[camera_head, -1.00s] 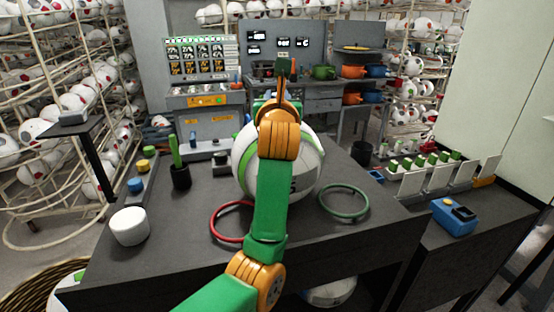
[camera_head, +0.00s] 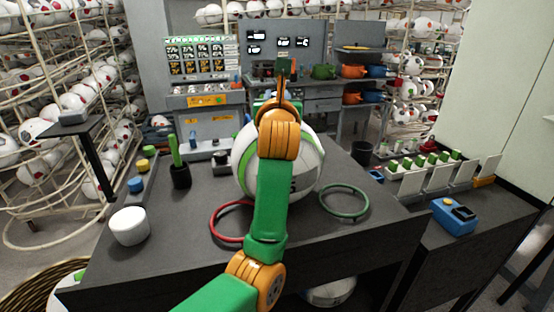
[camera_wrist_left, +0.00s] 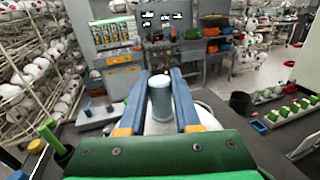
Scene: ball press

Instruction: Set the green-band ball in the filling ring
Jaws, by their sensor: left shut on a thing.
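The white ball with a green band (camera_head: 308,165) rests at the middle of the dark table, partly hidden behind my left arm. Its white side also shows under the fingers in the left wrist view (camera_wrist_left: 208,117). My left gripper (camera_wrist_left: 160,88) is above the ball, its two blue fingers closed on a grey-blue cylinder (camera_wrist_left: 160,100). Whether the cylinder touches the ball is hidden. A red ring (camera_head: 213,222) and a green ring (camera_head: 344,202) lie in front of the ball, left and right. I cannot tell which ring or seat is the filling ring. My right gripper is out of view.
A white cylinder (camera_head: 129,226) stands at the table's front left, with a dark cup (camera_head: 181,177) holding a green tool behind it. Ball racks stand behind. The front right tabletop is clear.

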